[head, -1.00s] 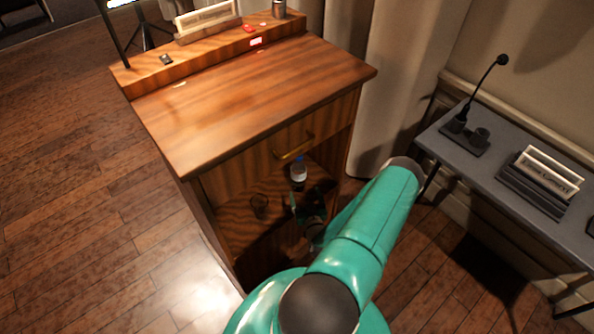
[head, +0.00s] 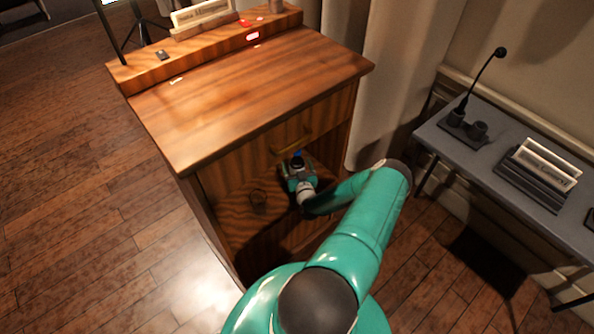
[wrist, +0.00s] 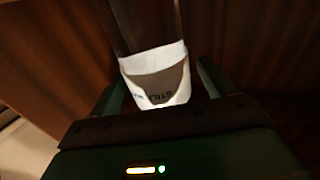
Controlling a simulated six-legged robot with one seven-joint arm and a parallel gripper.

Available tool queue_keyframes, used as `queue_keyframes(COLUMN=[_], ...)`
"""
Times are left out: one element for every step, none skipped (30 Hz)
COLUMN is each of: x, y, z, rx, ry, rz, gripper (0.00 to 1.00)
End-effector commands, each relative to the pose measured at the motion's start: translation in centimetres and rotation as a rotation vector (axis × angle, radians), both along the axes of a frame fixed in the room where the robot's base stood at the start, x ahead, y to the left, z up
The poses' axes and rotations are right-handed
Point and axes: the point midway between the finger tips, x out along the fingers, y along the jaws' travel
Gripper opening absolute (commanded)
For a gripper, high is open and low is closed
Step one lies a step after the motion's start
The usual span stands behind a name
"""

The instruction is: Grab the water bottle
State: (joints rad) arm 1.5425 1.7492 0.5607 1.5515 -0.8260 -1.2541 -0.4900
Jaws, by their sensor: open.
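The water bottle stands upright on the open shelf of the wooden cabinet. In the head view its blue cap (head: 297,154) shows just behind my gripper (head: 296,166), which hides most of its body. In the wrist view the clear bottle with a white label (wrist: 155,74) is between the two fingers of my gripper (wrist: 160,82). The fingers are open, one on each side of the bottle, with a visible gap on the right. I cannot tell whether the left finger touches it.
A grey table (head: 480,160) with a microphone stands at the right.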

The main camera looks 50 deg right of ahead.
Motion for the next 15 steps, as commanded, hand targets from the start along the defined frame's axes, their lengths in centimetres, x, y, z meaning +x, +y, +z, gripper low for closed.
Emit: queue_keyframes(x=[0.31, 0.4, 0.47, 0.48, 0.48, 0.48, 0.47, 0.46, 0.46, 0.46, 0.46, 0.46, 0.46, 0.45, 0.45], y=[-0.23, -0.3, -0.33, -0.32, -0.33, -0.32, -0.31, -0.32, -0.31, -0.31, -0.31, -0.31, -0.31, -0.31, -0.31], z=[-0.07, -0.08, -0.08, -0.08, -0.07, -0.07, -0.06, -0.06, -0.06, -0.06, -0.05, -0.05, -0.05, -0.05, -0.05], rx=[0.001, 0.001, 0.001, 0.001, 0.001, 0.001, 0.001, 0.001, 0.001, 0.001, 0.001, 0.001, 0.001, 0.001, 0.001], ry=[0.001, 0.002, 0.002, 0.002, 0.002, 0.002, 0.002, 0.002, 0.002, 0.002, 0.002, 0.002, 0.002, 0.002, 0.002], rz=[0.0, 0.0, 0.0, 0.0, 0.001, 0.001, 0.001, 0.001, 0.001, 0.001, 0.001, 0.001, 0.001, 0.001, 0.001], gripper=[0.82, 0.82, 0.82, 0.82, 0.82, 0.82, 0.82, 0.82, 0.76, 0.71, 0.65, 0.57, 0.51, 0.45, 0.37])
